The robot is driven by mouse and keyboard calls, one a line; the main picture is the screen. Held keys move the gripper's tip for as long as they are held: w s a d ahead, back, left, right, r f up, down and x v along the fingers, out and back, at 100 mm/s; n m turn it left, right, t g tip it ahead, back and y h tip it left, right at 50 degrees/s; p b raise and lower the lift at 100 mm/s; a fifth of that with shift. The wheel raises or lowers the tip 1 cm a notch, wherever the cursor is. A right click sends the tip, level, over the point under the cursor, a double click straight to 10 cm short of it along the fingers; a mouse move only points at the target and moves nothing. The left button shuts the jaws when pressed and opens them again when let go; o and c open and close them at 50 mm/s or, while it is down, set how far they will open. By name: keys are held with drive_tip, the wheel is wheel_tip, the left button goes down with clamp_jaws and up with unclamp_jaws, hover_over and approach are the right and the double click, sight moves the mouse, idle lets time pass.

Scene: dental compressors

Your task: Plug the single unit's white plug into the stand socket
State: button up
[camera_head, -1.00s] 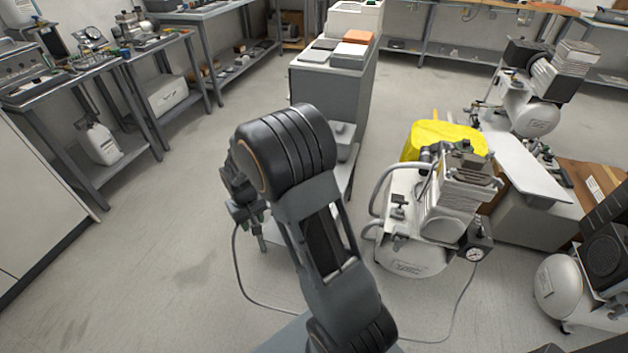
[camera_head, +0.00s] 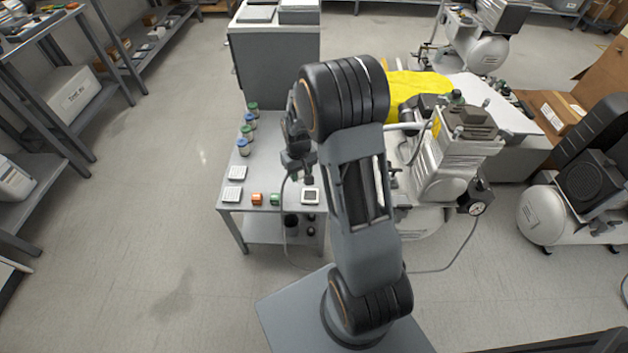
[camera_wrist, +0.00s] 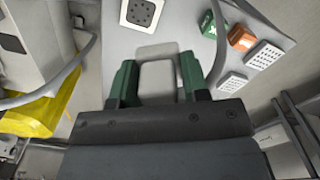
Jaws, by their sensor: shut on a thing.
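My gripper (camera_head: 303,178) hangs over the small grey stand in the head view. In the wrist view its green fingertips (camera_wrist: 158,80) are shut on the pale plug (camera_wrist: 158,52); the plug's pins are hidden. The stand socket (camera_head: 310,196) is a white square with a dark face near the stand's front right corner. In the wrist view the socket (camera_wrist: 141,12) is at the top, beyond the plug and apart from it. A grey cord (camera_head: 440,266) loops from below my gripper across the floor towards the compressor with the gauge (camera_head: 440,160).
The stand top (camera_head: 268,165) also bears white pads (camera_head: 233,194), an orange block (camera_head: 257,198), a green block (camera_head: 275,199) and several small jars (camera_head: 246,132). A yellow cloth (camera_head: 410,84) lies behind the compressor. A second compressor (camera_head: 545,218) stands right. Floor left of the stand is clear.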

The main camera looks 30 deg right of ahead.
drive_tip(key=b, duration=0.2)
hover_over(310, 195)
wheel_tip(310, 195, down, 4)
drive_tip(key=shift+f+b, duration=2.5)
drive_tip(key=shift+f, duration=0.9)
drive_tip(key=shift+s+f, duration=0.1)
drive_tip(key=shift+f, duration=0.25)
drive_tip(key=o, duration=1)
drive_tip(key=shift+o, duration=0.4)
drive_tip(key=o, duration=0.4)
drive_tip(key=shift+r, duration=0.1)
drive_tip(key=shift+r+p, duration=2.85)
drive_tip(key=shift+r, duration=0.55)
